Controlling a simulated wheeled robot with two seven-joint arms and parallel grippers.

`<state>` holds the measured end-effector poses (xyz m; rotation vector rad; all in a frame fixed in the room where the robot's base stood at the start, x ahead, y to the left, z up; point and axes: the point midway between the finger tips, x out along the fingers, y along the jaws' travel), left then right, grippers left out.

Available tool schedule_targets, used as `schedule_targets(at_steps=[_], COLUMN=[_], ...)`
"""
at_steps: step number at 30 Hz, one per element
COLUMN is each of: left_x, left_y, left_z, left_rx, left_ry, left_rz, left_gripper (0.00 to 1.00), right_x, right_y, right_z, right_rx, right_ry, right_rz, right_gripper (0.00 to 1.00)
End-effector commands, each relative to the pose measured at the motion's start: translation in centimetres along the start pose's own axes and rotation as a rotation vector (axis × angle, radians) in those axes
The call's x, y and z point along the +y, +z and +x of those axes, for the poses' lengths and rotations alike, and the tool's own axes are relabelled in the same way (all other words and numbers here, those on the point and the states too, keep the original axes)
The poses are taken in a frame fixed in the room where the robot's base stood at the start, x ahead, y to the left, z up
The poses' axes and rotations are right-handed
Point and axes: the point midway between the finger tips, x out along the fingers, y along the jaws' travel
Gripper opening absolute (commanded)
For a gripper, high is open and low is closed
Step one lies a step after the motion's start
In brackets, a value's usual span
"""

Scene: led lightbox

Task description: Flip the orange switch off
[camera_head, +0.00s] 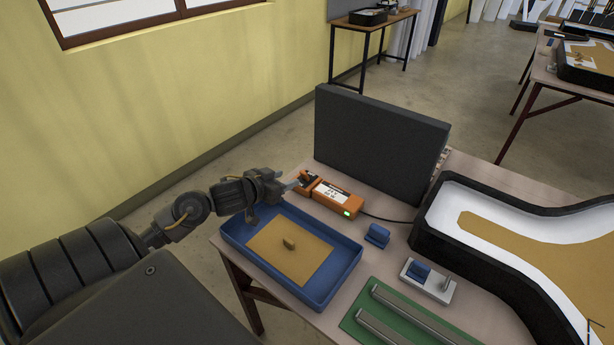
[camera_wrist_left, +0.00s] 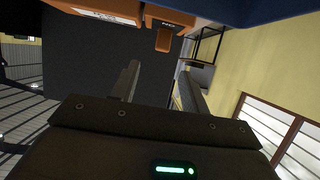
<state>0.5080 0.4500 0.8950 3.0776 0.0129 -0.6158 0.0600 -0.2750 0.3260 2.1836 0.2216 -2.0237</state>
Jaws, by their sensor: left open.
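The orange switch box (camera_head: 332,198) lies on the table in front of the dark panel, with a lit green light at its near right end and a pale label on top. My left gripper (camera_head: 290,186) is close to the box's left end, beside the small orange part there. In the left wrist view the orange box (camera_wrist_left: 130,10) is at the top edge, with an orange tab (camera_wrist_left: 164,40) hanging from it. My left gripper's fingers (camera_wrist_left: 158,82) are apart with nothing between them; the tab lies beyond their tips. Contact is not visible. My right gripper does not show.
A blue tray (camera_head: 345,270) with a brown sheet and small object lies just below my left gripper. A dark upright panel (camera_head: 375,140) stands behind the box. A blue block (camera_head: 377,236), a small switch plate (camera_head: 428,282), a green board (camera_head: 365,318) and a black-rimmed tray (camera_head: 432,205) are to the right.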

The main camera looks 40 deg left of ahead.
Motion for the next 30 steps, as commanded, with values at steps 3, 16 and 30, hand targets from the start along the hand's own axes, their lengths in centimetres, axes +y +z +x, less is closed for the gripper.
schedule_targets(at_steps=[3, 16, 30], left_x=[-0.3, -0.9, -0.9], left_y=[0.3, 0.4, 0.4], left_z=[-0.2, 4.9, 10.2], left_rx=[0.0, 0.001, 0.0], left_ry=[-0.006, -0.016, -0.013], left_rz=[-0.002, -0.009, -0.005], left_gripper=[0.45, 0.45, 0.45], right_x=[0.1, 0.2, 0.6], right_y=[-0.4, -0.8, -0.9], right_z=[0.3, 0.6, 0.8], right_rx=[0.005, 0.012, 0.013], right_ry=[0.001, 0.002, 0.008], right_rz=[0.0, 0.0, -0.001], right_gripper=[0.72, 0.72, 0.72])
